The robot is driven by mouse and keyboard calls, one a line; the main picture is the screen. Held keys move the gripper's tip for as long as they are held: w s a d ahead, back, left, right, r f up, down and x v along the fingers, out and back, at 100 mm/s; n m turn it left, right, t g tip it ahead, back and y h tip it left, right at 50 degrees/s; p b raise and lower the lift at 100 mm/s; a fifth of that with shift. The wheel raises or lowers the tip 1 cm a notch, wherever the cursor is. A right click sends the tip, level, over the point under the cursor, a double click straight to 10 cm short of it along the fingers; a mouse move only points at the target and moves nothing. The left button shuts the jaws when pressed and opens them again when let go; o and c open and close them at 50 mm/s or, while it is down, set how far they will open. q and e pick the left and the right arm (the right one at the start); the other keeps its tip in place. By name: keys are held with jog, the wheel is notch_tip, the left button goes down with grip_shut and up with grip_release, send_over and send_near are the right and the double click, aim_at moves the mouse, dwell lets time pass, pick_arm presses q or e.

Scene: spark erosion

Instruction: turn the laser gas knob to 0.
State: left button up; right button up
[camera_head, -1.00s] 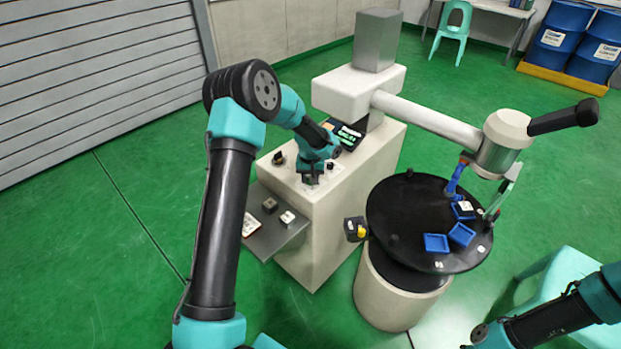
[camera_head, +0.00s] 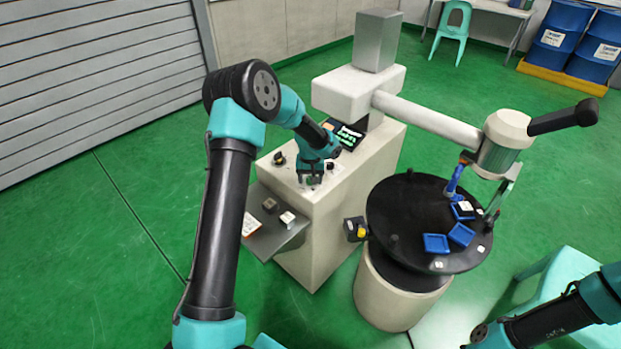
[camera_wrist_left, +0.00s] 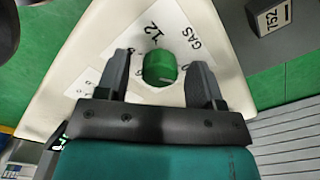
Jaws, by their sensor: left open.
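The green gas knob (camera_wrist_left: 160,67) sits on a white label plate (camera_wrist_left: 180,28) marked GAS and 12 in the left wrist view. A pale mark shows near the knob's lower edge; I cannot read the exact setting. My left gripper (camera_wrist_left: 162,75) is open, with one finger on each side of the knob and a visible gap to each. In the head view my left gripper (camera_head: 310,182) is over the top of the cream machine cabinet (camera_head: 325,225), and it mostly hides the knob. My right gripper is out of view; only part of that arm shows.
A dark knob (camera_head: 279,158) and a display (camera_head: 349,137) are on the same cabinet top. A grey side shelf (camera_head: 275,238) holds small blocks. A round black table (camera_head: 400,215) with blue trays (camera_head: 436,243) stands to the right.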

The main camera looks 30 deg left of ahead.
pick_arm(q)
jog(key=shift+r, duration=0.1)
notch_tip(320, 180, up, 17)
jog(key=shift+r, duration=0.15)
dwell(0.4)
dwell(0.4)
jog(key=shift+m+h, duration=0.8)
jog(key=shift+m, duration=0.1)
jog(key=s+d+f, duration=0.1)
jog(key=d+f, duration=0.1)
jog(key=f, duration=0.1)
jog(key=d+f, duration=0.2)
jog(key=f, duration=0.2)
jog(key=s+d+f, duration=0.1)
jog(key=d+f, duration=0.2)
jog(key=f, duration=0.1)
jog(key=shift+s, duration=0.35)
jog(key=s+d+f+m+h, duration=0.1)
jog(key=s+d+f, duration=0.5)
jog(key=s+f, duration=0.25)
jog(key=s+d+f+m+h, duration=0.1)
jog(key=s+d+f, duration=0.5)
jog(key=s+f, duration=0.25)
jog(key=s+a+f, duration=0.2)
jog(key=s+f, duration=0.1)
jog(key=s, duration=0.6)
jog(key=shift+s+t, duration=0.15)
jog(key=shift+t, duration=0.25)
